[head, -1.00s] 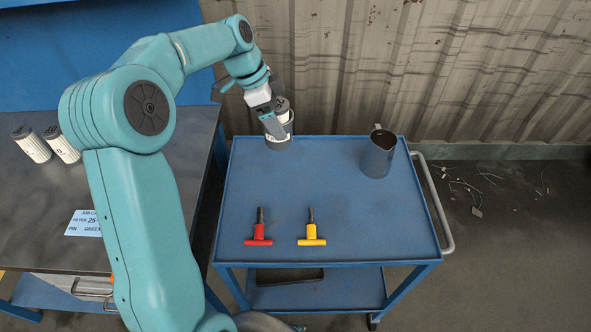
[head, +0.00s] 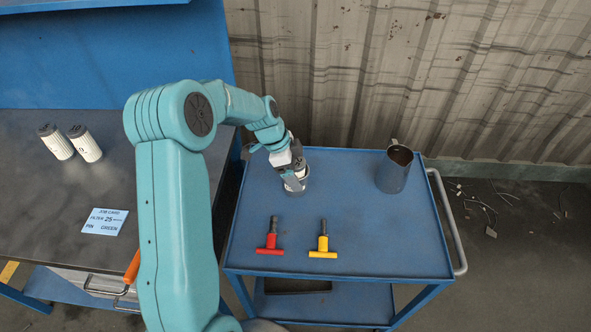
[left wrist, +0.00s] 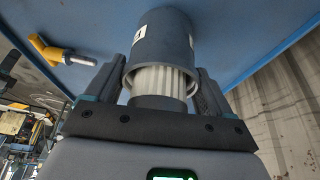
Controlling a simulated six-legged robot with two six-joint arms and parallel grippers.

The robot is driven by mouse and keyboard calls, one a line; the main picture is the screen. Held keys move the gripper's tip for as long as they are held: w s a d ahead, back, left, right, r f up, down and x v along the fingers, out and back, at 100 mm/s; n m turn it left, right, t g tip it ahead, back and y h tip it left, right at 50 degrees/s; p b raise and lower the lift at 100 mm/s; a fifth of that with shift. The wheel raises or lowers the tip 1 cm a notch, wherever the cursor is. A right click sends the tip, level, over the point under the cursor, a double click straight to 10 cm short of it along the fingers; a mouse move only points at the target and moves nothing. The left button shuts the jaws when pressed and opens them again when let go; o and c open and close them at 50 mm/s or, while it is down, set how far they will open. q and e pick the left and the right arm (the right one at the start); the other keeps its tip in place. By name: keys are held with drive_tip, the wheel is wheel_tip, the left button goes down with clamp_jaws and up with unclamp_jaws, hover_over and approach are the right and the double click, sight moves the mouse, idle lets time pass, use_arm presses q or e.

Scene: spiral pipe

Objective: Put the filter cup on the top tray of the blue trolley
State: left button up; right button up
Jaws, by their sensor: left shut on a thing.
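The filter cup (head: 295,186) is a dark grey cylinder with a white label and a white pleated filter in its mouth. My left gripper (head: 291,172) is shut on it, over the back left part of the blue trolley's top tray (head: 350,215). In the left wrist view the cup (left wrist: 163,42) sits between the two fingers (left wrist: 162,90), its base close to the blue tray. I cannot tell for sure whether the base touches. My right gripper is not in view.
A metal jug (head: 394,170) stands at the tray's back right. A red T-handled tool (head: 271,238) and a yellow one (head: 322,242) lie near the front. Two white filters (head: 85,144) and a job card (head: 104,221) lie on the dark workbench (head: 40,200). The tray's middle is clear.

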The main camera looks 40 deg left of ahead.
use_arm(q)
drive_tip(key=shift+f, duration=0.1)
drive_tip(key=o, duration=1.1)
drive_tip(key=v, duration=1.2)
drive_tip(key=shift+b, duration=0.4)
